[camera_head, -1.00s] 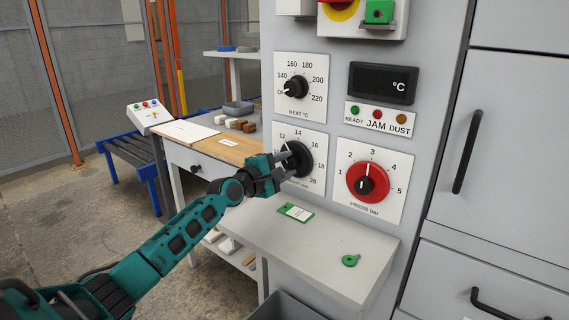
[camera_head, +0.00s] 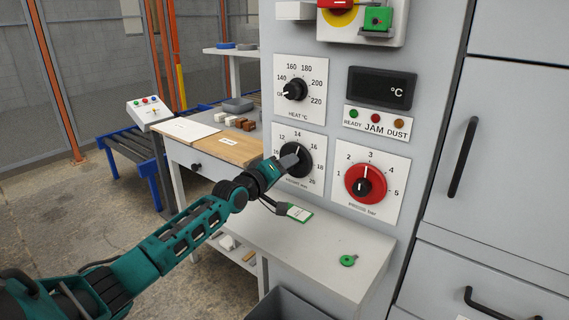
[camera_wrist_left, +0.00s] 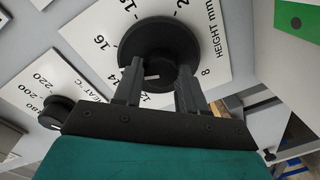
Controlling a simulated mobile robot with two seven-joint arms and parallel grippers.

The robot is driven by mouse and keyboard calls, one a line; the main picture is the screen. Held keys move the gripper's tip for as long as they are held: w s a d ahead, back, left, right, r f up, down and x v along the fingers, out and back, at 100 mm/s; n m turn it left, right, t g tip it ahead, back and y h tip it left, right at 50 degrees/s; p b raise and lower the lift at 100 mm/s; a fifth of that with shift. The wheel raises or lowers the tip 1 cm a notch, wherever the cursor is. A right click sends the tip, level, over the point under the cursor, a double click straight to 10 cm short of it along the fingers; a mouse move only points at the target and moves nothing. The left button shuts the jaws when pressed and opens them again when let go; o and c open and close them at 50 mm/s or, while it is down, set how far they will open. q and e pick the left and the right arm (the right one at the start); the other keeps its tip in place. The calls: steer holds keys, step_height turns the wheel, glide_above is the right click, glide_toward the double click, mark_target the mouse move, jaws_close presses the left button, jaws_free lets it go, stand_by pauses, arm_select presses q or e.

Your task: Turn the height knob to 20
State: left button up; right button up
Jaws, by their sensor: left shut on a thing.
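The height knob (camera_head: 297,158) is a round black knob on a white plate with printed numbers, on the grey machine front. My left gripper (camera_head: 284,165) is at this knob and covers its lower left part in the head view. In the left wrist view my left gripper (camera_wrist_left: 160,85) has one finger on each side of the height knob's (camera_wrist_left: 160,45) grip and is shut on it. A short white mark shows between the fingers, on the side of 12 and 14; I cannot tell the exact reading. My right gripper is out of view.
The heat knob (camera_head: 295,90) is above, and the red pressure knob (camera_head: 365,184) is to the right. A grey shelf (camera_head: 310,248) below holds a green-edged card (camera_head: 295,212) and a green key-like piece (camera_head: 348,261). A wooden-topped bench (camera_head: 235,148) stands at left.

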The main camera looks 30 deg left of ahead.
arm_select(q)
steer(key=m+t+p, duration=0.1)
steer(key=m+p, duration=0.1)
steer(key=m, duration=2.1)
steer(key=shift+d+f+p, duration=0.1)
steer(key=shift+f+p, duration=0.05)
steer(key=shift+p, duration=0.15)
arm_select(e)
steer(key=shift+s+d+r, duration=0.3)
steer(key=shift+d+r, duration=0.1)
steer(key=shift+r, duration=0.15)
